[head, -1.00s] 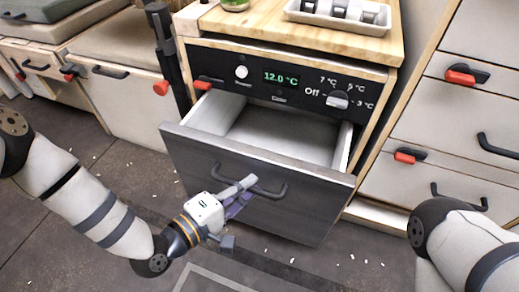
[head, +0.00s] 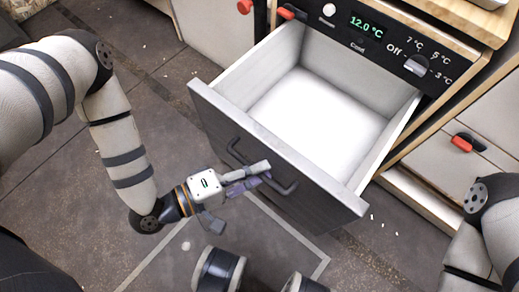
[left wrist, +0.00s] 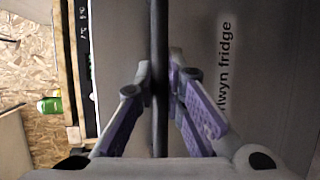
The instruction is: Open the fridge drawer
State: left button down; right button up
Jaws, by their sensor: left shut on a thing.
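The fridge drawer (head: 270,150) has a dark grey front and a white, empty inside. It stands pulled well out of the cabinet below a black control panel (head: 370,35) reading 12.0 °C. A dark bar handle (head: 284,188) runs across the drawer front. My left gripper (head: 262,172) is at the handle, and the left wrist view shows its purple-padded fingers (left wrist: 160,80) shut around the dark bar (left wrist: 159,40). Fridge lettering (left wrist: 225,65) shows beside it. My right arm enters at the right edge of the head view; its gripper is not visible.
Cabinet drawers with a red latch (head: 462,143) stand right of the fridge. A wooden counter edge (head: 480,20) is above the panel. Open grey floor (head: 90,235) with scattered white bits lies in front and to the left.

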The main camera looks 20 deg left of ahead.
pick_arm(q)
jog(key=c, duration=1.9)
grip_release()
jog(key=v, duration=1.2)
jog(key=shift+r, duration=0.1)
